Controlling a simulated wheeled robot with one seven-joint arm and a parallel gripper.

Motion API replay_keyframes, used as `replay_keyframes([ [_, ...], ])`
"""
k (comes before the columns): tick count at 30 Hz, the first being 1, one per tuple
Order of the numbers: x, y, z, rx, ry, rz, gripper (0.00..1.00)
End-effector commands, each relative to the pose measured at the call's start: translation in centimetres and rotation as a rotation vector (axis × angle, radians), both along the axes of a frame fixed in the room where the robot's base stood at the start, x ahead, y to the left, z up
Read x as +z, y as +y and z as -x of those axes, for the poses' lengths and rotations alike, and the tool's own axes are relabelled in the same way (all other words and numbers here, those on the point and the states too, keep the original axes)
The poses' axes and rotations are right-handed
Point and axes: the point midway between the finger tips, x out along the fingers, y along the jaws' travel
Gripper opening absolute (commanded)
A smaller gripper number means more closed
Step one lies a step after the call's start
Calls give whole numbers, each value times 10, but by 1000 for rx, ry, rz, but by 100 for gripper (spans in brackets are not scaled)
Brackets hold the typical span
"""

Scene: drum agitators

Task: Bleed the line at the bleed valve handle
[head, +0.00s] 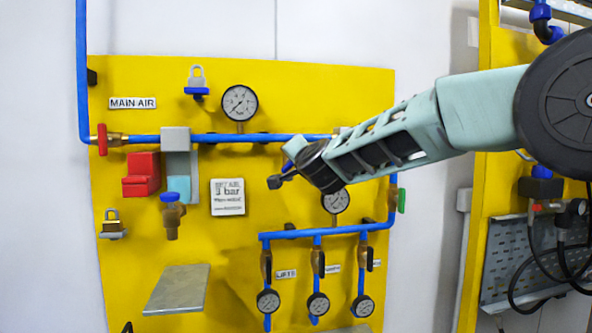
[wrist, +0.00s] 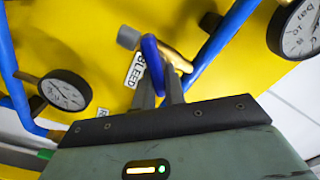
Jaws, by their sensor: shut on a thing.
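The bleed valve handle (wrist: 152,60) is a blue lever in the wrist view, beside a white BLEED label (wrist: 134,69). A brass valve body (wrist: 178,58) and a grey end piece (wrist: 128,38) show by it. My gripper (wrist: 161,85) is shut on the blue handle, with its two grey fingers on either side of it. In the head view my gripper (head: 283,179) is at the yellow panel, below the main blue pipe (head: 250,138). My wrist hides most of the bleed valve there.
A large gauge (head: 239,103) sits above the pipe, and another gauge (head: 336,201) sits just below my wrist. Several small valves and gauges (head: 318,304) stand lower on the yellow panel (head: 230,75). A grey shelf (head: 178,290) juts out at lower left.

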Motion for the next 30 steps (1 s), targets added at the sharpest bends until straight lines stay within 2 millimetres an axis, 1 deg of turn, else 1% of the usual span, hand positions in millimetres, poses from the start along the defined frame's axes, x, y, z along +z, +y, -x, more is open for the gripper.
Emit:
replay_keyframes([
  [1,-6,-1,-1,-1,13,-44,0],
  [12,-11,-4,-2,-1,108,-373,0],
  [18,-13,-5,-1,0,151,-518,0],
  [24,-14,-5,-2,0,181,-619,0],
  [30,-15,-4,-2,0,197,-675,0],
])
